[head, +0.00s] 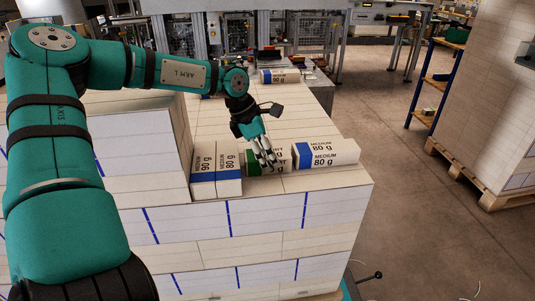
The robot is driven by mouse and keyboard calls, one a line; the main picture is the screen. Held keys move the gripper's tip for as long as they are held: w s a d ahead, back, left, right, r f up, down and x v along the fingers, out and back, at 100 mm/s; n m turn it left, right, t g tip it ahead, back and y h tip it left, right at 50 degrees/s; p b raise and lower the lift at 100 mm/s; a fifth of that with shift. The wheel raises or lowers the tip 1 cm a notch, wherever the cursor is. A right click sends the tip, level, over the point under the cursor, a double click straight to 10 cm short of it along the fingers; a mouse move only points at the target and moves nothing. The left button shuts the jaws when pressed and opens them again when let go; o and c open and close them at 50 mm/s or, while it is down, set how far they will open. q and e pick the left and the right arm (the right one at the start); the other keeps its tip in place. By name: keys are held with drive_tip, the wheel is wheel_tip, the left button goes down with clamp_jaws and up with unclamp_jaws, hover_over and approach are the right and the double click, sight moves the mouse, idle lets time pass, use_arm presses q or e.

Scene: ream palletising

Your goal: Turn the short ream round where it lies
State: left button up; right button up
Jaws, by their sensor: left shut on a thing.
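The short ream (252,168) has a green band and lies flat on top of the near stack. My fingers cover its middle, and only part of its lettering shows. My left gripper (268,160) reaches down onto it from above and is shut on it. The ream appears to be at the level of the reams beside it; whether it touches the layer below cannot be told. My right gripper is not in view.
Another ream (285,76) lies farther back. A taller stack (135,150) rises at left.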

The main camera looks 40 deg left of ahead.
use_arm(q)
drive_tip(key=shift+c, duration=0.8)
drive_tip(key=shift+r, duration=0.15)
